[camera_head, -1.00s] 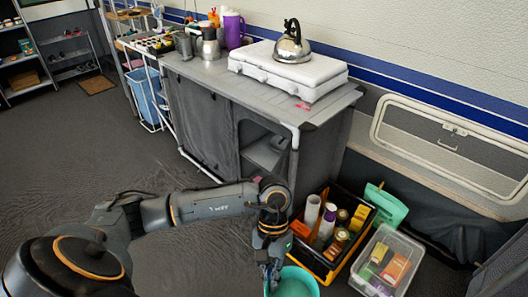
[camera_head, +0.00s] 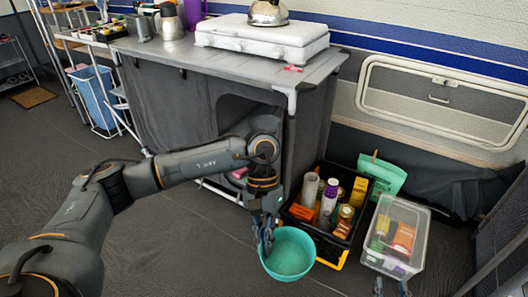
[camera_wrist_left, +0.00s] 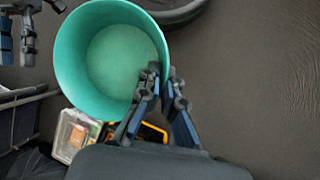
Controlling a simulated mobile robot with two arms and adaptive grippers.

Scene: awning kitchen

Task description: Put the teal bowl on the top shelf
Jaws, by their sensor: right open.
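The teal bowl (camera_head: 290,255) hangs from my left gripper (camera_head: 267,240) in the head view, in front of the black crate. In the left wrist view, the fingers of my left gripper (camera_wrist_left: 163,90) close on the wall of the teal bowl (camera_wrist_left: 85,60), one finger inside the rim and one outside. The bowl looks empty. My right gripper (camera_head: 392,289) shows only its tips at the lower edge of the head view, apart from the bowl. The grey cabinet (camera_head: 165,105) has an open compartment (camera_head: 232,112); my left arm hides much of its inside, including its shelves.
A black crate (camera_head: 338,252) of bottles and boxes stands right of the cabinet, beside a clear bin (camera_head: 410,212) and a green container (camera_head: 388,175). A white stove (camera_head: 262,42) with a kettle (camera_head: 268,12) sits on the worktop.

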